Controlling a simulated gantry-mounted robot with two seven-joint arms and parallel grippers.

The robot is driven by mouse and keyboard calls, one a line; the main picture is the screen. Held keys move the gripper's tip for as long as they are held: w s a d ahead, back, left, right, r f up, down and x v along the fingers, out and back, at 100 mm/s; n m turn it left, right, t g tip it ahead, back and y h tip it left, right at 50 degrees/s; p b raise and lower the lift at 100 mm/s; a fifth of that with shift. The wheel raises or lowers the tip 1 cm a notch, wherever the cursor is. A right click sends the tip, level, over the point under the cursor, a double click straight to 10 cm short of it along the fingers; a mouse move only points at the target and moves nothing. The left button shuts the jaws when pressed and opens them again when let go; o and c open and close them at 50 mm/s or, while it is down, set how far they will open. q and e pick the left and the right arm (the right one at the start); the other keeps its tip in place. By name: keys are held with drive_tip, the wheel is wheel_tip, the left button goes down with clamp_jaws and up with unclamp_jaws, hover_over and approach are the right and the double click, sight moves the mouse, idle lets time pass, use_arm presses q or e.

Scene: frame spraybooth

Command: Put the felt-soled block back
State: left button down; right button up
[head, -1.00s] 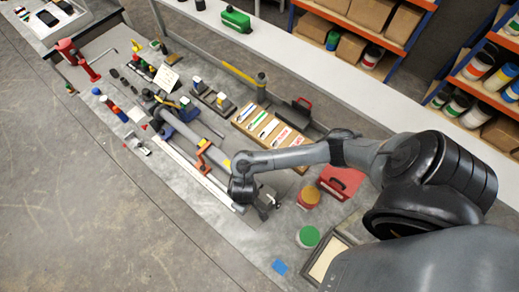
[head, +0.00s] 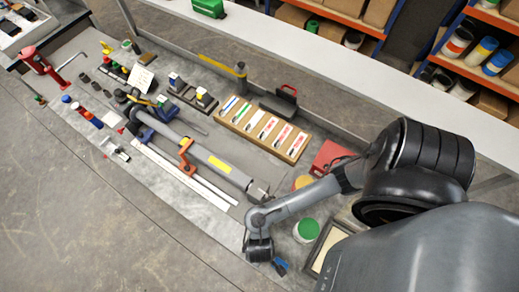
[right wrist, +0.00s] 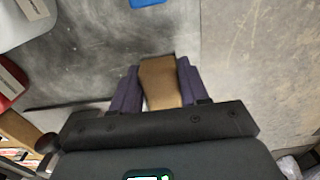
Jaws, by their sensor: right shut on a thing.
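A tan block (right wrist: 160,84) is between the fingers of my right gripper (right wrist: 157,72), which is shut on it in the right wrist view. Its sole cannot be made out, so I cannot tell the felt. In the head view my right gripper (head: 258,250) is low by the bench's front edge, and the block is hidden there. A small blue piece (head: 281,267) lies just right of the gripper; a blue piece also shows ahead of the fingers in the right wrist view (right wrist: 147,2). My left gripper is not in view.
A green-topped can (head: 306,230) and a dark-framed tray (head: 326,247) stand right of the gripper. A wooden board (head: 292,157) with several strips and a long grey tube (head: 200,150) lie farther back. Grey bench surface (head: 212,225) is clear left of the gripper.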

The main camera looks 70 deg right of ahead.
drive_tip(key=shift+f+b, duration=1.6)
drive_tip(key=shift+f, duration=0.55)
drive_tip(key=shift+f, duration=0.1)
drive_tip(key=o, duration=0.9)
drive_tip(key=shift+o, duration=0.2)
